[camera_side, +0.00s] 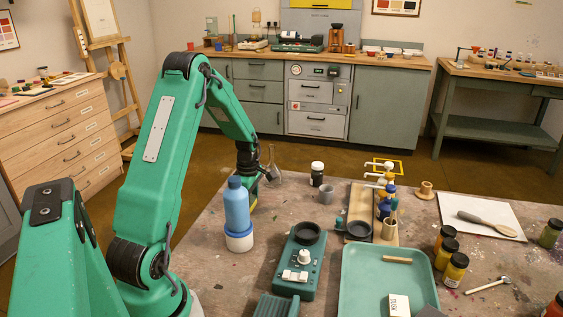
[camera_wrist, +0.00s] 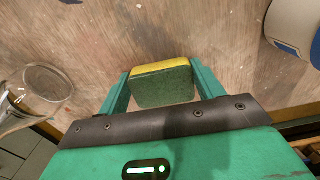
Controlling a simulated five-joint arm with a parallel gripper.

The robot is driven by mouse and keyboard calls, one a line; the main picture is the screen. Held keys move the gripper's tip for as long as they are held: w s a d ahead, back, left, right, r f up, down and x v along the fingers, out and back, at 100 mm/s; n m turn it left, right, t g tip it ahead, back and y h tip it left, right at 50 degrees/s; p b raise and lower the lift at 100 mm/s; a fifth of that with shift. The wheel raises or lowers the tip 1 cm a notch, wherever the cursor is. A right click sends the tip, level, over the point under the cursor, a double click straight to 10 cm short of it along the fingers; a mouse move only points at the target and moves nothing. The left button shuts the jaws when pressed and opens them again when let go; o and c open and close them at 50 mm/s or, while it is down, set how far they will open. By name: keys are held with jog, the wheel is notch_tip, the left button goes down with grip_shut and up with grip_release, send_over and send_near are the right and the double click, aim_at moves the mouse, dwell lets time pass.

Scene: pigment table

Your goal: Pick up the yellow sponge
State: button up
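The yellow sponge (camera_wrist: 160,83) is between the two fingers of my gripper (camera_wrist: 160,70) in the wrist view. It has a dark green scouring face toward the camera and a yellow strip along its far edge. Both fingers appear to touch its sides, so my gripper looks shut on it. In the side view, my gripper (camera_side: 256,182) is low at the table's far left edge, partly hidden behind the blue bottle. A small yellow patch shows beside the bottle there. I cannot tell whether the sponge touches the table.
The blue bottle (camera_side: 236,207) and a white tub (camera_side: 239,240) stand close to my gripper. A clear glass vessel (camera_wrist: 45,85) is left of the fingers in the wrist view. A green device (camera_side: 298,264) and a teal tray (camera_side: 378,270) lie nearer the camera.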

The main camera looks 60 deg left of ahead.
aim_at(250, 201)
dwell(0.4)
jog(key=shift+r, duration=0.85)
notch_tip(250, 201, up, 2)
jog(key=shift+r, duration=0.25)
jog(key=d+r, duration=0.2)
jog(key=d, duration=0.2)
jog(key=w+d+r, duration=0.1)
jog(key=d+r, duration=0.1)
jog(key=d, duration=0.1)
jog(key=w+d+r, duration=0.1)
jog(key=d+r, duration=0.1)
jog(key=d, duration=0.2)
jog(key=shift+d+r, duration=0.3)
jog(key=shift+r, duration=0.1)
